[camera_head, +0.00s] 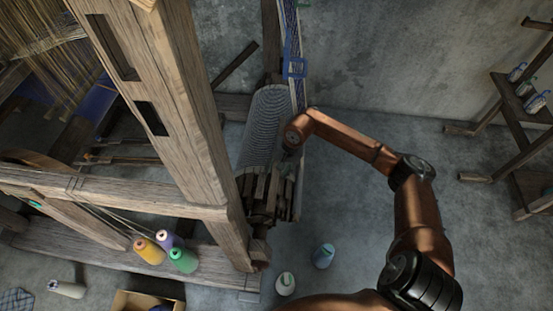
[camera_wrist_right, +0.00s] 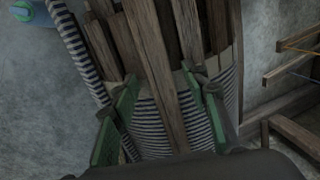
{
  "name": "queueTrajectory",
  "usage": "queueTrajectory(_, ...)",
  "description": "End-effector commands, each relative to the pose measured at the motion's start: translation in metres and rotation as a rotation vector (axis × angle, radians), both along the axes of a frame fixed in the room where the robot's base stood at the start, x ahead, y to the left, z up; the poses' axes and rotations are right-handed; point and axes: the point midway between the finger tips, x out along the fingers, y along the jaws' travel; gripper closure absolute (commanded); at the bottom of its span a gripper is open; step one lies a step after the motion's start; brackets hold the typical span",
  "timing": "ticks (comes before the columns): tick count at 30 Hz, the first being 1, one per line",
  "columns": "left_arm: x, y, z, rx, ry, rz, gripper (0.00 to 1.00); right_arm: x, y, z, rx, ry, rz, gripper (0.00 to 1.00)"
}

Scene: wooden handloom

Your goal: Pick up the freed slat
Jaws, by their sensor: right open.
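Several wooden slats (camera_head: 262,188) stand bunched at the lower end of a striped cloth roll or holder beside the loom. In the right wrist view, one long slat (camera_wrist_right: 151,62) runs between the two green fingers of my right gripper (camera_wrist_right: 163,80). The fingers are open, one on each side of it, with gaps showing. I cannot tell for certain whether this is the freed slat. In the head view, my right gripper (camera_head: 290,153) is over the bunch's upper right side, its fingers mostly hidden by the arm. My left gripper is not in view.
The loom's thick wooden post (camera_head: 170,105) stands left of the slats. Yarn cones (camera_head: 183,260) stand on the lower beam. A white cone (camera_head: 286,284) and a blue cone (camera_head: 323,256) stand on the floor. A wooden rack (camera_head: 520,120) is at right.

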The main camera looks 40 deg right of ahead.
Motion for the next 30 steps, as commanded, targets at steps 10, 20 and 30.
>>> queueTrajectory(10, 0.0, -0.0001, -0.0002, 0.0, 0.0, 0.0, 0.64, -0.0001, 0.0, 0.0004, 0.0, 0.0, 0.0, 0.76)
queueTrajectory(20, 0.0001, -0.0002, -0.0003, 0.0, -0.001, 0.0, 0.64, -0.0002, 0.0001, 0.0004, 0.0, 0.0, 0.0, 0.99)
queueTrajectory(30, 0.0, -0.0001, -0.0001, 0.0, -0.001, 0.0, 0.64, 0.0001, 0.0001, 0.0012, 0.001, -0.001, 0.0, 1.0)
